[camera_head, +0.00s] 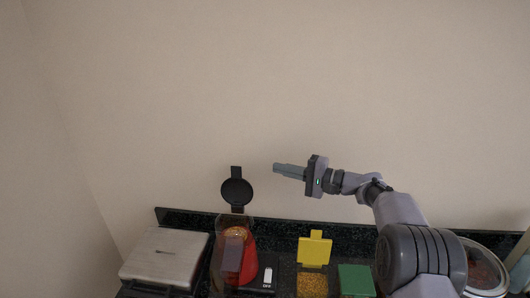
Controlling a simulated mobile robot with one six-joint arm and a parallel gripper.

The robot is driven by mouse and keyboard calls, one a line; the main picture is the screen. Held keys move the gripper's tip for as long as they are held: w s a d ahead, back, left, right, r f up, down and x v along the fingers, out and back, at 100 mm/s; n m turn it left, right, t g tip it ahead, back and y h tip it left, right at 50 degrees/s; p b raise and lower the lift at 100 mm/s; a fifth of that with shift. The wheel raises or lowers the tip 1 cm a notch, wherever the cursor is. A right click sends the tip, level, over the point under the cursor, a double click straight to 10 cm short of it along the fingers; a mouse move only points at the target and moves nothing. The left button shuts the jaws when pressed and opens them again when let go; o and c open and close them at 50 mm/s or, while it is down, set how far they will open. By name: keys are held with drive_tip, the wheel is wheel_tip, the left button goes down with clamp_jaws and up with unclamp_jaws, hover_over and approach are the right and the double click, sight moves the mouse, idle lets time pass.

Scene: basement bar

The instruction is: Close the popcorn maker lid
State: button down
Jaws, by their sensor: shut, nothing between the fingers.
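The popcorn maker (247,265) stands on the dark counter, left of centre, with a red body and a clear front part. A dark round lid (237,191) with a tab on top stands upright, open, at its back. A switch (267,275) marked OFF is at its right. My gripper (276,169) is shut and empty. It points left in the air, to the right of the lid and a little higher in the picture, apart from it.
A silver, flat-topped appliance (165,257) stands at the left. A container with a raised yellow lid (314,250) and a green-lidded box (356,280) stand right of the popcorn maker. A round, white-rimmed container (487,268) is at far right. The wall rises behind the counter.

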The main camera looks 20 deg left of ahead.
sight(237, 186)
drive_tip(key=s+a, duration=0.4)
drive_tip(key=a, duration=0.4)
drive_tip(key=shift+a, duration=0.2)
drive_tip(key=shift+s, duration=0.1)
drive_tip(key=shift+b, duration=0.3)
